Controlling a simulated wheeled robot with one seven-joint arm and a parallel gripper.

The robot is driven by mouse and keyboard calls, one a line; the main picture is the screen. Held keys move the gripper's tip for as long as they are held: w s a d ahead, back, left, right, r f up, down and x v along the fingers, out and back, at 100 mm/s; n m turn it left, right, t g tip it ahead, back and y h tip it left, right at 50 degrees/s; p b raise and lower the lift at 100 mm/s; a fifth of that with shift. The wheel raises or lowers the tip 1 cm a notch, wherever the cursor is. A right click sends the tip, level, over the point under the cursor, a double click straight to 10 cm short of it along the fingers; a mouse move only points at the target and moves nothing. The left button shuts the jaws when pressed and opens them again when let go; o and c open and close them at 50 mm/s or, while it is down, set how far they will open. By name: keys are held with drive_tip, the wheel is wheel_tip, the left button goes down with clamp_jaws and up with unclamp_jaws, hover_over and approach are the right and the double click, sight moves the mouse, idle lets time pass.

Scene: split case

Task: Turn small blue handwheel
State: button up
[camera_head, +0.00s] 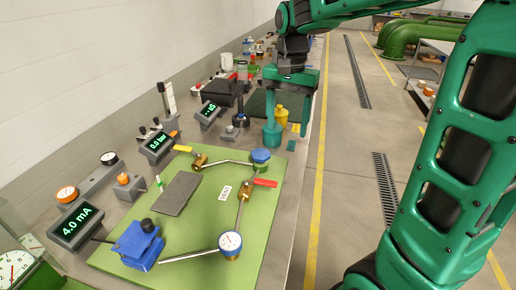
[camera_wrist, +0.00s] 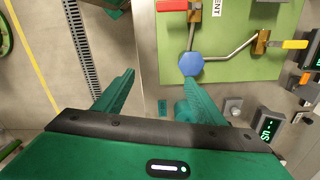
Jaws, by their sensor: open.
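The small blue handwheel (camera_head: 261,156) sits at the far right corner of the green board, at the end of a thin metal pipe. In the wrist view it shows as a blue, roughly hexagonal knob (camera_wrist: 190,64), just beyond the tip of the right-hand finger. My gripper (camera_head: 288,128) is above the bench, a little beyond the handwheel, fingers pointing down. In the wrist view my gripper (camera_wrist: 159,78) is open, with nothing between its fingers. It does not appear to touch the handwheel.
The green board (camera_head: 205,236) also carries a red-handled valve (camera_head: 264,183), a yellow-handled valve (camera_head: 184,149), a round gauge (camera_head: 230,243) and a blue block (camera_head: 138,246). A yellow bottle (camera_head: 281,115) stands behind my gripper.

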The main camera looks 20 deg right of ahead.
hover_over(260, 152)
drive_tip(key=shift+m, duration=0.4)
wheel_tip(260, 152, down, 10)
drive_tip(key=shift+f, duration=0.2)
drive_tip(key=c, duration=1.1)
drive_tip(key=shift+o, duration=0.2)
drive_tip(key=shift+a, duration=0.1)
drive_tip(key=shift+r, duration=0.1)
